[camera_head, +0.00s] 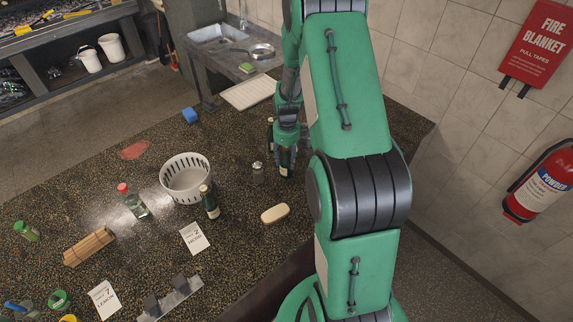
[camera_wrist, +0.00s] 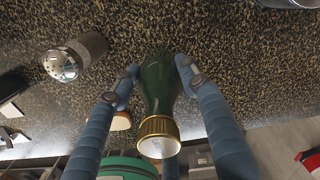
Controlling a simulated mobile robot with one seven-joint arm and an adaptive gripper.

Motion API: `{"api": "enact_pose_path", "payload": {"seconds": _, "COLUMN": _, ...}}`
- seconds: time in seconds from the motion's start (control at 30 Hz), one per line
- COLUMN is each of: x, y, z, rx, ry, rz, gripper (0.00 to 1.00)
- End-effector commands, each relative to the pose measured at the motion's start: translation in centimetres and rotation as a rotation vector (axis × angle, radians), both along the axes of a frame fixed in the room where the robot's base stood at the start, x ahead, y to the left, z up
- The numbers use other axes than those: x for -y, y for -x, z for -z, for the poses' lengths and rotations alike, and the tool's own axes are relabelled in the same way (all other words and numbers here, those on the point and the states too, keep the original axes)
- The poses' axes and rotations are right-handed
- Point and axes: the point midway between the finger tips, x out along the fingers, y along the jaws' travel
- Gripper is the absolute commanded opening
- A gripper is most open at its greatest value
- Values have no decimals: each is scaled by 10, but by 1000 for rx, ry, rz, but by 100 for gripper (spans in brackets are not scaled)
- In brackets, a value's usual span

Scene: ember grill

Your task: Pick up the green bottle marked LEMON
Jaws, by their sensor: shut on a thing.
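My gripper (camera_head: 286,142) is at the back right of the speckled counter. It is shut on a dark green bottle (camera_head: 285,165), which is partly hidden by the gripper in the head view. In the wrist view the green bottle (camera_wrist: 158,95) with a gold cap stands between my two blue-grey fingers (camera_wrist: 157,70), with its cap toward the camera. No LEMON mark is readable on it. Another dark bottle (camera_head: 209,205) with a gold top stands beside the white basket. A card reading LEMON (camera_head: 104,300) lies at the front left.
A white slotted basket (camera_head: 186,178), a clear red-capped bottle (camera_head: 132,202), a metal-topped shaker (camera_head: 258,172) and a tan oval block (camera_head: 275,213) stand nearby. The shaker is close left of the held bottle. A wall bounds the counter's right side.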

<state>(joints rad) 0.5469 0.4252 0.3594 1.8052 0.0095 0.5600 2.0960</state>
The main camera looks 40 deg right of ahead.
Motion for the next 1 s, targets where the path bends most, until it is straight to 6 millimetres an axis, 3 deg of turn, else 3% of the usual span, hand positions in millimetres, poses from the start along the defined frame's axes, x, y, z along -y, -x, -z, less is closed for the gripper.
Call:
{"api": "enact_pose_path", "payload": {"seconds": 0.43, "x": 0, "y": -1, "z": -8, "rx": 1, "ry": 0, "rz": 0, "gripper": 0}}
{"api": "enact_pose_path", "payload": {"seconds": 0.7, "x": 1, "y": -1, "z": -36, "rx": 3, "ry": 2, "rz": 0, "gripper": 0}}
{"api": "enact_pose_path", "payload": {"seconds": 1.0, "x": -22, "y": 38, "z": -40, "rx": 2, "ry": 1, "rz": 0, "gripper": 0}}
